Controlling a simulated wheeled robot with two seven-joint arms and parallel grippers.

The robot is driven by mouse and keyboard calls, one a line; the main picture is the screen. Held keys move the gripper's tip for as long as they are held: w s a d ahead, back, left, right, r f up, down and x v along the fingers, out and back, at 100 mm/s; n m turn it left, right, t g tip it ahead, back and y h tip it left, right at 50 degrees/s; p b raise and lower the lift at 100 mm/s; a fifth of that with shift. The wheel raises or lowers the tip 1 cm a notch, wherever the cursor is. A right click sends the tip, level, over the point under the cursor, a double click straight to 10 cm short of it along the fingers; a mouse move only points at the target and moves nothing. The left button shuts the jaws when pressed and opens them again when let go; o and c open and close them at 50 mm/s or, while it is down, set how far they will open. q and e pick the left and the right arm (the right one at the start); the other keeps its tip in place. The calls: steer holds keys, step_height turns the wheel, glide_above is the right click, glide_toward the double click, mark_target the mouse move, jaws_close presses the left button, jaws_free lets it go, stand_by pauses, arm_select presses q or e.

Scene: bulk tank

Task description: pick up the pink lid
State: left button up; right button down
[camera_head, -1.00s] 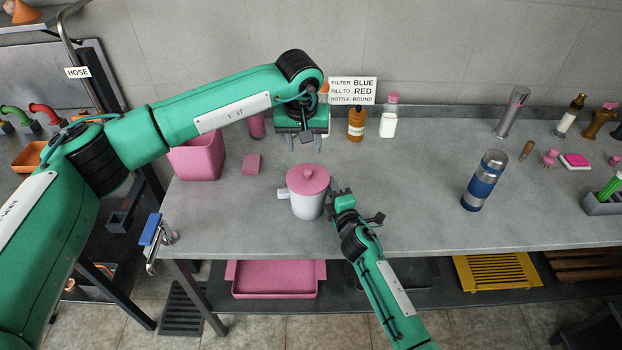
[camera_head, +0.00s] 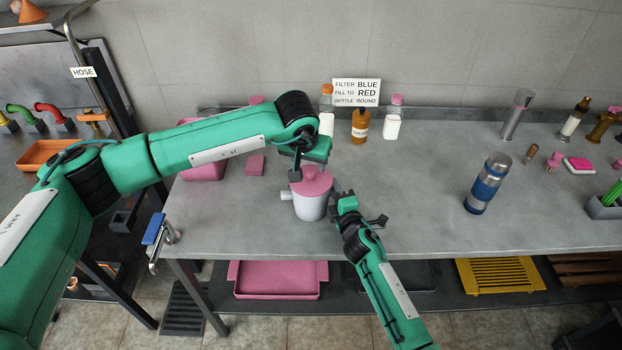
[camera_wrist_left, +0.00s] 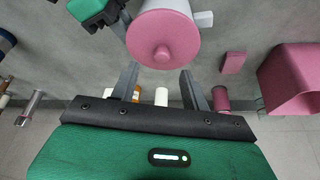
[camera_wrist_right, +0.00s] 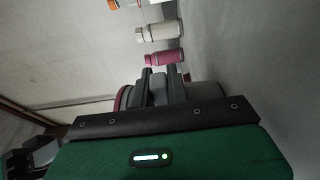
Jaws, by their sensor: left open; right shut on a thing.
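The pink lid (camera_head: 318,182) with a round knob sits on a white jug (camera_head: 310,208) on the grey table. The lid's top and knob also show at the top of the left wrist view (camera_wrist_left: 162,42). My left gripper (camera_head: 308,168) is open and empty right over the lid. In the left wrist view its two fingers point towards the lid, with the knob between their lines. My right gripper (camera_head: 338,193) is shut on the jug at its right side. In the right wrist view its fingers are close together before the jug, and the gripped part is hidden.
Behind stand an amber bottle (camera_head: 361,126), a white bottle with a pink cap (camera_head: 393,120) and a sign (camera_head: 356,92). A pink bin (camera_head: 203,172) and pink block (camera_head: 256,165) are at left. A blue flask (camera_head: 488,184) stands right; the table between is clear.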

mark_target(311, 172)
arm_select(q)
steer(key=shift+x, duration=2.35)
steer(key=shift+a, duration=0.15)
jaws_close()
